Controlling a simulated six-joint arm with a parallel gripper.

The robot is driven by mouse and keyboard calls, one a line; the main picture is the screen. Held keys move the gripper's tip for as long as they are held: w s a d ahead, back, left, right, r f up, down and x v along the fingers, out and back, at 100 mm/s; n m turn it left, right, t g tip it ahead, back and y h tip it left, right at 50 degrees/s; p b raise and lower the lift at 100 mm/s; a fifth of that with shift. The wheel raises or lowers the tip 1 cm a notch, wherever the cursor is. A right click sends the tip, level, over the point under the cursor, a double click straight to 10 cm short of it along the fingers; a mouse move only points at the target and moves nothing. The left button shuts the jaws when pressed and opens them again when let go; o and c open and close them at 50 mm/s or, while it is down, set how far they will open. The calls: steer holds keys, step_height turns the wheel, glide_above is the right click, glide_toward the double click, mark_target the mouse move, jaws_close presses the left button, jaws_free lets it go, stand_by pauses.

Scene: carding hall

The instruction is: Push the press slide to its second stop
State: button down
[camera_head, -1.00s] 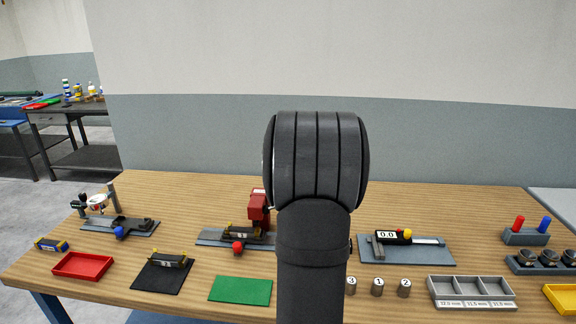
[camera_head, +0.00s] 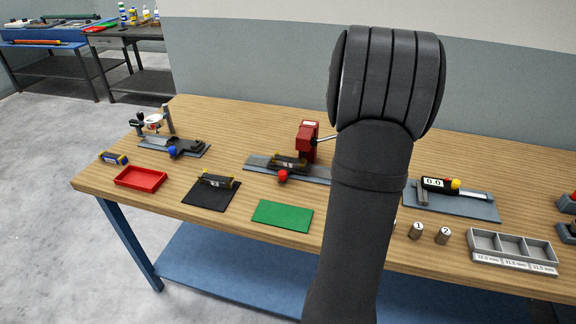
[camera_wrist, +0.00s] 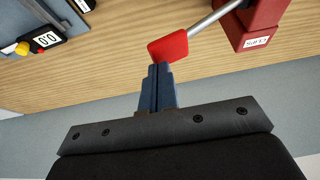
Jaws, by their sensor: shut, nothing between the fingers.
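The red press (camera_head: 307,140) stands on a grey base plate (camera_head: 262,166) at mid-bench in the head view. In front of it a dark slide carries a yellow-ended block (camera_head: 290,161) and has a red knob (camera_head: 282,176). A metal lever runs right from the press and passes behind my arm. In the wrist view the press (camera_wrist: 262,22) is at upper right, and its lever ends in a red paddle (camera_wrist: 168,47). My gripper (camera_wrist: 160,68) is shut and empty, its tips at the paddle's lower edge; I cannot tell whether they touch. The head view hides my gripper behind my arm.
A blue-knobbed fixture (camera_head: 172,152), red tray (camera_head: 140,177), black mat (camera_head: 208,195) and green mat (camera_head: 282,215) lie left and front. A caliper plate (camera_head: 470,205), small numbered cylinders (camera_head: 417,230) and a grey divided tray (camera_head: 512,241) are at right.

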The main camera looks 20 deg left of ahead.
mark_target(283, 173)
stand_by(0.4)
steer(key=c, duration=1.8)
jaws_free()
steer(key=shift+a, duration=0.1)
steer(key=shift+c, duration=0.2)
steer(key=o, duration=0.7)
steer(key=a, duration=0.3)
steer(key=shift+w+r, duration=0.25)
steer(key=shift+r, duration=0.1)
steer(key=s+a+f+n+g, duration=0.1)
steer(key=s+a+n+g, duration=0.2)
steer(key=s+a, duration=0.5)
steer(key=a+g, duration=0.1)
steer(key=a, duration=0.8)
steer(key=shift+a+g, duration=0.3)
steer(key=shift+a, duration=0.05)
step_height(283, 173, down, 17)
steer(key=shift+s+a+f, duration=0.1)
steer(key=shift+f, duration=0.05)
steer(key=shift+c, duration=0.5)
